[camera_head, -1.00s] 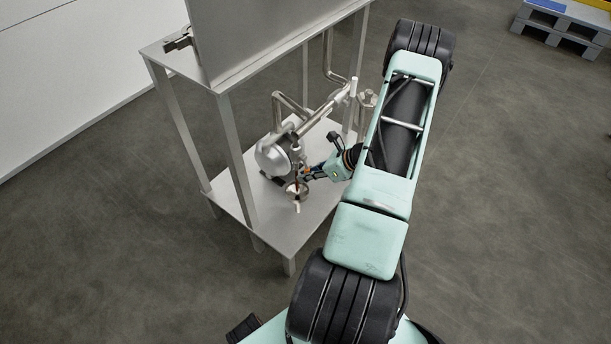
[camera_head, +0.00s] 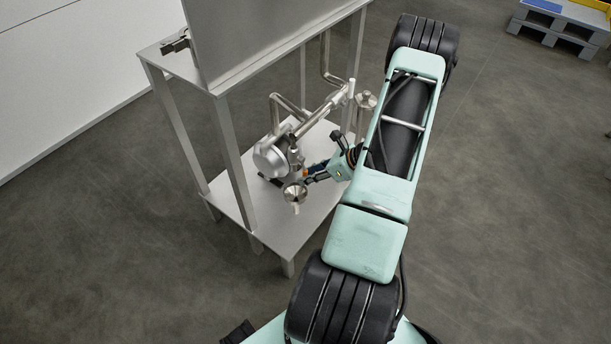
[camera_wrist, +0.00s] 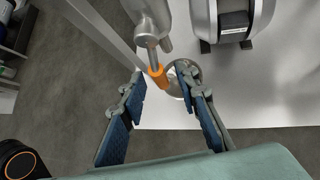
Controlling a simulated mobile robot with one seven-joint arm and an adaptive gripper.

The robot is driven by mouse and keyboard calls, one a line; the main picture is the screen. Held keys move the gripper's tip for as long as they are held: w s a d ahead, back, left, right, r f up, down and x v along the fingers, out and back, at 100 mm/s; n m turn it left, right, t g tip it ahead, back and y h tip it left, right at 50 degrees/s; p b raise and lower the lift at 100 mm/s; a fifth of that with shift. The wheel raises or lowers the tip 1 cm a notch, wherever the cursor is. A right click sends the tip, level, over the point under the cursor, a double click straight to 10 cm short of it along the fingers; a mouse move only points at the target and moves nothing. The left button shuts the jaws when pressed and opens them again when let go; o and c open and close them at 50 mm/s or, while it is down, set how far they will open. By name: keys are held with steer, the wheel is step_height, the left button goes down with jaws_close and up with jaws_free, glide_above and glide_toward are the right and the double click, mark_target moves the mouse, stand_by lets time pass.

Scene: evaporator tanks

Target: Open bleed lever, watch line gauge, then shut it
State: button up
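The bleed lever has an orange grip (camera_wrist: 157,76) on a metal stem below the pipe fitting in the wrist view. A small orange patch (camera_head: 306,171) shows beside my gripper (camera_head: 315,174) in the head view. My gripper (camera_wrist: 161,80) is open, with its two blue-padded fingers spread on either side of the orange grip. I cannot tell whether either finger touches it. A round metal cup (camera_head: 295,193) sits below the pipe fitting; it also shows partly behind the right finger in the wrist view (camera_wrist: 174,88). I cannot make out a gauge face.
A silver pump-like body (camera_head: 270,156) and bent pipes (camera_head: 318,110) stand on the lower shelf (camera_head: 285,225) of a metal frame. Frame legs (camera_head: 234,160) and a large tank panel (camera_head: 240,40) flank the space. Floor to the left is clear.

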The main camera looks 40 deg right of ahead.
steer(key=v, duration=1)
stand_by(1.3)
